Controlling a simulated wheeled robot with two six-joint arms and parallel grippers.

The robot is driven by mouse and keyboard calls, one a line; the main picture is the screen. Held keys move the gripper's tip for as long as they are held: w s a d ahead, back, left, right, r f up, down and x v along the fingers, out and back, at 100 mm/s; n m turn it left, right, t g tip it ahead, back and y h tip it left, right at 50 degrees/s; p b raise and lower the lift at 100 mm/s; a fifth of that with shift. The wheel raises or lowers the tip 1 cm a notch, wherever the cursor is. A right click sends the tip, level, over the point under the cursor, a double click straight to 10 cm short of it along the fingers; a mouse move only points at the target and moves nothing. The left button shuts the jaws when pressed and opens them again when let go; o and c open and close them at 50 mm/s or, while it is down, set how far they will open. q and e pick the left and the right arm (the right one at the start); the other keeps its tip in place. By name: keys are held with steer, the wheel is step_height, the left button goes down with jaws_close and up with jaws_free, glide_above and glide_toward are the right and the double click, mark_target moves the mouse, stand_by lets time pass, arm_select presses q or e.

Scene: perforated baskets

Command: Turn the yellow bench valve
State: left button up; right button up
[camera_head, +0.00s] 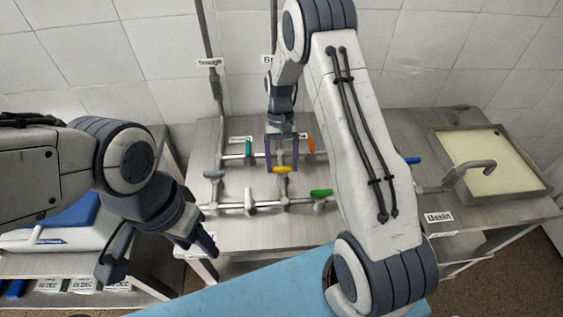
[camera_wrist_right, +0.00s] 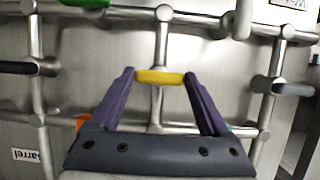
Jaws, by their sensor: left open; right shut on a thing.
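The yellow bench valve handle (camera_head: 286,169) sits on the pipework at the middle of the steel bench. My right gripper (camera_head: 282,168) reaches down to it from above, its two purple fingers on either side of the handle. In the right wrist view the yellow handle (camera_wrist_right: 159,77) lies crosswise between the fingertips (camera_wrist_right: 158,78), which are shut on its ends. My left gripper (camera_head: 205,250) is open and empty, off to the left in front of the bench.
Close by on the pipes are a green handle (camera_head: 321,193), an orange handle (camera_head: 311,145), a white handle (camera_head: 248,200) and a grey handle (camera_head: 214,174). A blue handle (camera_head: 412,160) and a basin (camera_head: 490,165) are at the right. My right arm hides part of the bench.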

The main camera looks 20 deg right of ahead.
steer(key=shift+w+r, duration=0.1)
steer(key=shift+w, duration=0.05)
steer(key=o, duration=1.2)
steer(key=shift+w+d+r, duration=0.1)
steer(key=shift+w+r, duration=0.05)
steer(key=shift+r, duration=0.15)
steer(key=b+v, duration=0.2)
steer(key=v, duration=0.7)
steer(key=shift+r, duration=0.4)
